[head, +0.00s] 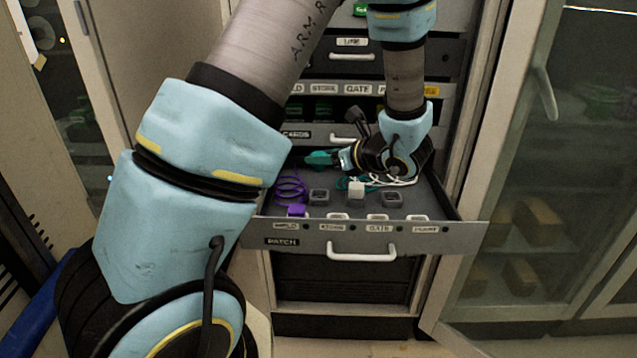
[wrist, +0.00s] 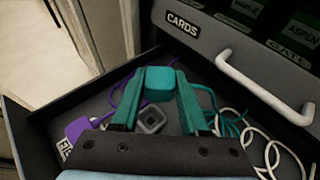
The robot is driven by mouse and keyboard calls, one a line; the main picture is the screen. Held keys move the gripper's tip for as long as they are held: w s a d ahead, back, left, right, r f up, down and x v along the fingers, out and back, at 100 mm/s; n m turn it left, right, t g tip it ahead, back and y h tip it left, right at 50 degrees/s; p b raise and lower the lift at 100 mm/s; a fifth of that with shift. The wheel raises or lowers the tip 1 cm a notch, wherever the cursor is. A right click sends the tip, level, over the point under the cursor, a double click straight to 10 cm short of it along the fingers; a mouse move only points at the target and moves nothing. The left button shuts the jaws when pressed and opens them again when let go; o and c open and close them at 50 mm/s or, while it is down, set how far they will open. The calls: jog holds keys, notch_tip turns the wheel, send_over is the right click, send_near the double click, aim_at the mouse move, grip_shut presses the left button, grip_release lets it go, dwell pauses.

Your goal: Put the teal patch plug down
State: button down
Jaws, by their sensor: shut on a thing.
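The teal patch plug (wrist: 166,80) is a small block held between my gripper's fingertips (wrist: 158,90) in the wrist view. My gripper is shut on it, above the open drawer labelled PATCH (head: 365,240). In the head view the teal fingers of my gripper (head: 322,158) point left over the back of this drawer; the plug cannot be told apart from them there. A teal cord (wrist: 229,122) lies loosely coiled in the drawer, right of the fingers in the wrist view. A grey square socket (wrist: 150,119) shows below, between the fingers.
A purple plug (head: 297,210) with coiled purple cord (head: 290,188) is at the drawer's left. A white plug (head: 356,188) stands mid-drawer, with grey sockets (head: 319,197) (head: 392,199) on either side. White cord (wrist: 257,140) lies at the right. The CARDS drawer (wrist: 230,50) is close behind.

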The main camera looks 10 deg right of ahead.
notch_tip(320, 180, down, 6)
jog(key=shift+f+p, duration=0.1)
jog(key=shift+p, duration=0.25)
jog(key=shift+s+f, duration=0.15)
jog(key=shift+f, duration=0.2)
jog(key=c, duration=0.7)
grip_release()
jog(key=shift+f, duration=0.1)
jog(key=shift+o, duration=1.4)
jog(key=shift+r, duration=0.2)
jog(key=b+v, duration=0.1)
jog(key=v, duration=1)
jog(key=shift+s+d+r+b, duration=0.2)
jog(key=shift+d+b, duration=0.1)
jog(key=shift+b, duration=0.1)
